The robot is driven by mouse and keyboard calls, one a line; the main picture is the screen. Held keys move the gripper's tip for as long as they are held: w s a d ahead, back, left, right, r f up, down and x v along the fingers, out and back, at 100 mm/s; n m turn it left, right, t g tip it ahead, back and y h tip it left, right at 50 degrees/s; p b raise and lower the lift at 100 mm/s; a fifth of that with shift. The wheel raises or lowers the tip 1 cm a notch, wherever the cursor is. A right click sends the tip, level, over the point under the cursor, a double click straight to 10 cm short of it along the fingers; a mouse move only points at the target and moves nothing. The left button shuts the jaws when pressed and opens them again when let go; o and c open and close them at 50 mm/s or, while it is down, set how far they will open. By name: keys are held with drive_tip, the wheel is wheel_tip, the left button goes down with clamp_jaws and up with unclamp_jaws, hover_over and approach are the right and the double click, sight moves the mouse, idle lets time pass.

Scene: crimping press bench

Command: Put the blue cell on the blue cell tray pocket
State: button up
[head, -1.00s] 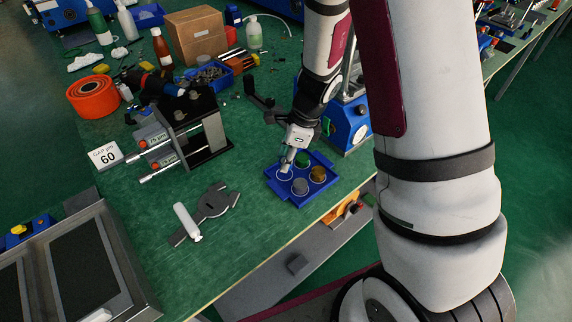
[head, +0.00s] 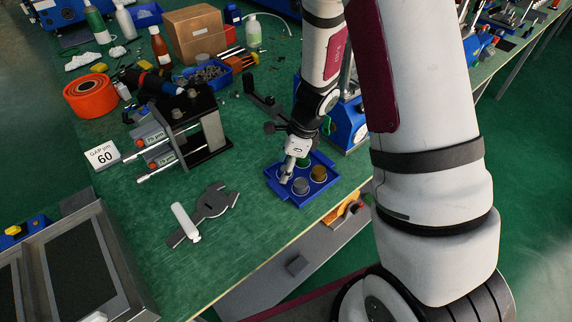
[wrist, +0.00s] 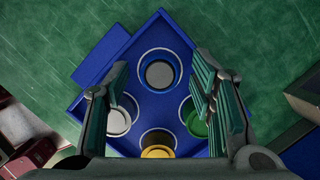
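The blue tray (head: 272,177) has four white-ringed pockets and sits near the bench's front edge. It also shows in the wrist view (wrist: 100,52). A green cell (wrist: 197,121), a yellow cell (wrist: 157,152) and a pale grey cell (wrist: 117,121) sit in three pockets. In the fourth pocket, uppermost in the wrist view, a grey disc with a dark rim (wrist: 160,74) shows; I cannot tell whether it is the blue cell. My gripper (head: 287,171) is low over this pocket. Its fingers are apart on either side of the disc, with gaps visible. No plainly blue cell shows.
A blue-based press (head: 347,125) stands close behind the tray. A black gauge stand (head: 210,130) is to the left, with a grey flat tool and a white tube (head: 186,222) in front. The green bench surface between these and the tray is clear.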

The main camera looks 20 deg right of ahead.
drive_tip(key=shift+r, duration=0.1)
drive_tip(key=s+r+n+p, duration=0.2)
drive_tip(key=r, duration=0.7)
drive_tip(key=s+r+n+p, duration=0.1)
drive_tip(key=s+r+n, duration=0.15)
drive_tip(key=r, duration=0.75)
drive_tip(key=s+r+n+t+h, duration=0.1)
drive_tip(key=s+r+n, duration=0.5)
drive_tip(key=s+n, duration=0.3)
drive_tip(key=s+r+n+t+h, duration=0.1)
drive_tip(key=s+r+n, duration=0.5)
drive_tip(key=s+n, duration=0.3)
drive_tip(key=s, duration=0.2)
drive_tip(key=shift+s+r+n+h, duration=0.3)
drive_tip(key=shift+r+n, duration=0.05)
drive_tip(key=shift+r, duration=0.05)
